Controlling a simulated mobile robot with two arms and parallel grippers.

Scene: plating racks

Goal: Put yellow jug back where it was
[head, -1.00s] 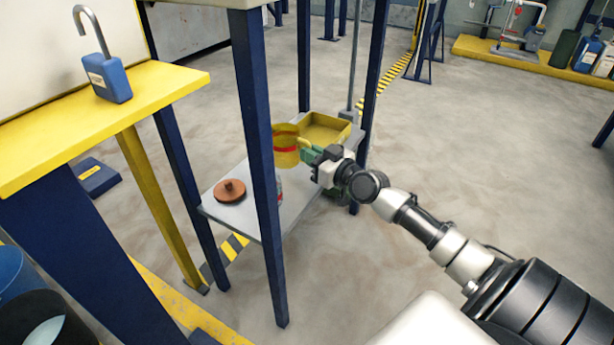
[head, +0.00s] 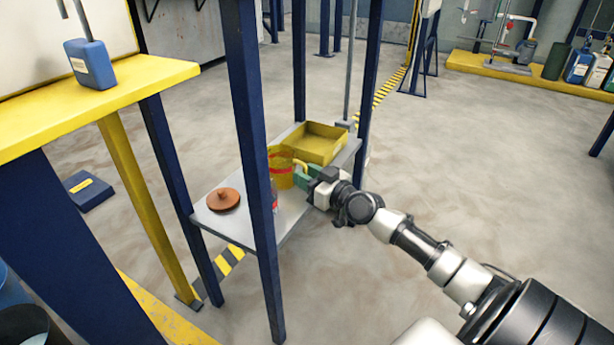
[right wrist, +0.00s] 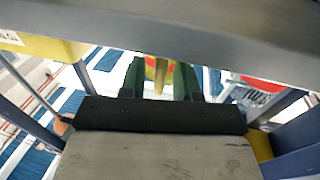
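The yellow jug (head: 279,172) has a red band and a handle on its right side. In the head view it is upright at the grey shelf (head: 236,232), between the brown lid and the yellow tray; a blue post partly hides its left side. I cannot tell whether its base touches the shelf. My right gripper (head: 306,174) comes from the right and has its green fingers closed on the handle. In the right wrist view yellow (right wrist: 160,74) shows between the two green fingers. My left gripper is not in view.
A yellow tray (head: 318,152) lies on the shelf behind the jug. A brown round lid (head: 223,200) lies at the left end. A small clear and red item (head: 274,198) is partly hidden behind the front blue post (head: 252,140). Open floor lies to the right.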

